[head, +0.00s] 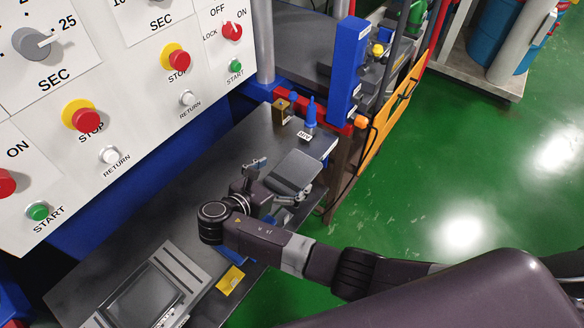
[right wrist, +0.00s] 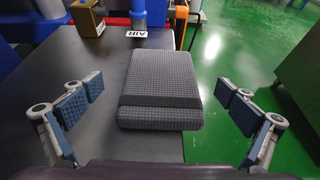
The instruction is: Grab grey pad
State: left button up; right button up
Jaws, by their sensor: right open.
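The grey pad (head: 295,170) lies flat on the dark table, toward its far right edge. In the right wrist view the pad (right wrist: 163,80) is a textured grey block with a darker band across its near part. My right gripper (head: 279,182) is at the near side of the pad in the head view. In the right wrist view my right gripper (right wrist: 157,107) is open, with one finger to the left of the pad and one to the right, both apart from it. My left gripper is not in view.
The dark table (head: 217,174) is mostly clear left of the pad. A blue bottle (head: 311,115) and a brass-coloured block (head: 281,111) stand behind the pad. A grey framed tray (head: 150,294) and a yellow item (head: 230,279) lie nearer. A control panel (head: 130,75) rises at left.

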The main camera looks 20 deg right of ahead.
aim_at(296, 169)
jog(key=shift+w+d+f+p, duration=0.1)
jog(key=shift+w+d+p, duration=0.1)
jog(key=shift+d, duration=0.25)
jog(key=shift+w+d+f+p, duration=0.1)
jog(key=shift+w+d, duration=0.05)
jog(key=shift+d, duration=0.3)
jog(key=x, duration=0.2)
jog(key=shift+w+d+f, duration=0.15)
jog(key=shift+w+f, duration=0.15)
jog(key=shift+w+d+f, duration=0.2)
jog(key=shift+w, duration=0.05)
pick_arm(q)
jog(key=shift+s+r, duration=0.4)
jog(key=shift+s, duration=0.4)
pick_arm(e)
jog(key=c, duration=1.3)
